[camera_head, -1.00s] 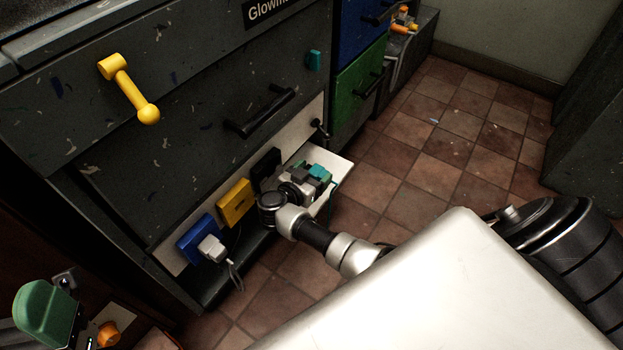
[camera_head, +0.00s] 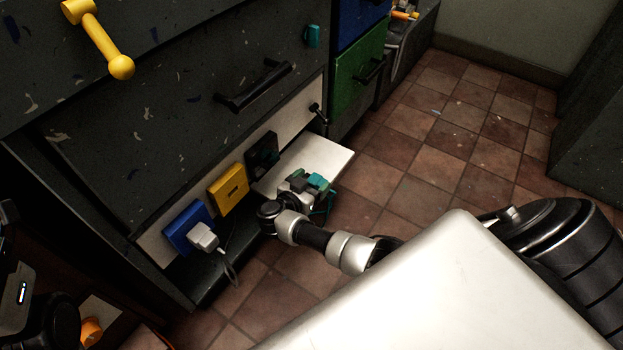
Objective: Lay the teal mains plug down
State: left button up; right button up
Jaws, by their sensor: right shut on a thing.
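The teal mains plug (camera_head: 319,181) is between the fingers of my right gripper (camera_head: 308,184), which is shut on it. The gripper hides part of the plug. My left gripper's fingers are not visible.
The shelf's back part is bare. A black drawer handle (camera_head: 254,86) and tiled floor (camera_head: 425,165) surround this.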

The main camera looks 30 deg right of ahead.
jog(key=shift+f, duration=0.3)
jog(key=shift+f, duration=0.1)
jog(key=shift+f, duration=0.15)
jog(key=o, duration=0.9)
